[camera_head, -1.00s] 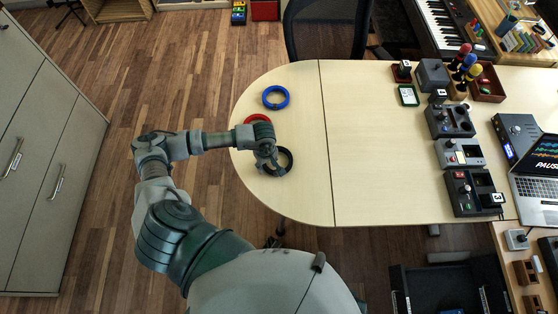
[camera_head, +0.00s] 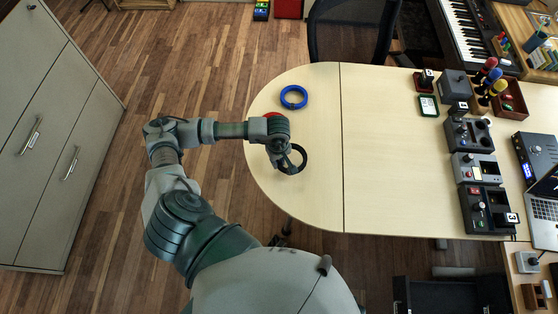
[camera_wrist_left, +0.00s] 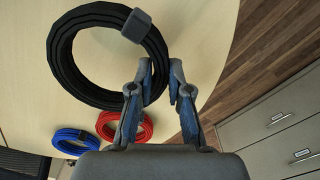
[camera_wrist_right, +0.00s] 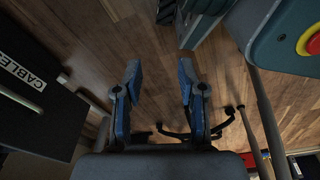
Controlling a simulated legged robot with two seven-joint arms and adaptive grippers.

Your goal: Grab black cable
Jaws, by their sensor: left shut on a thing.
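The black cable (camera_head: 304,157) is a coil at the rounded left end of the pale table (camera_head: 326,208). My left gripper (camera_head: 292,163) is over it and partly hides it in the head view. In the left wrist view, the black cable (camera_wrist_left: 66,60) is large and close, with a grey band at its top. There my left gripper (camera_wrist_left: 162,80) is shut on the coil's right side, one finger on each side. I cannot tell clearly how high the coil is above the table. My right gripper (camera_wrist_right: 158,78) is open and empty over the wooden floor.
A blue coil (camera_head: 282,98) and a red coil (camera_wrist_left: 108,124) lie on the table near the black one; my left arm mostly hides the red coil in the head view. Control boxes (camera_head: 487,208) line the table's right side. The table's middle is clear. A chair (camera_head: 350,35) stands behind.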

